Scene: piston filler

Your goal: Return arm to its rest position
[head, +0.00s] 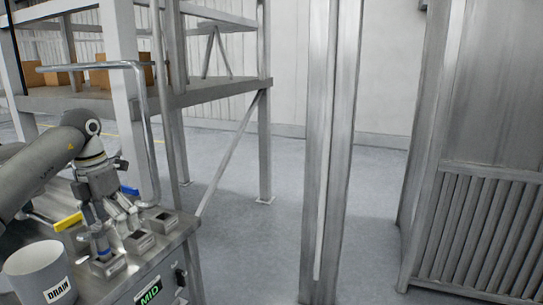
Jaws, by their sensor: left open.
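My left arm comes in from the left edge of the head view. My left gripper (115,222) points down over the steel top of the filler machine (165,262) and is open. Its fingers are close to small square metal fittings on that top; I cannot tell whether they touch. Nothing shows held between them. A yellow handle (68,222) and a blue handle (128,190) show beside the gripper. My right gripper is not in view.
A light cylindrical bin marked DRAIN (38,277) stands at the lower left. A green MID label (149,293) is on the machine front. A bent metal rail (150,130) rises behind the gripper. A steel post (330,150) stands mid-view, with open floor around it.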

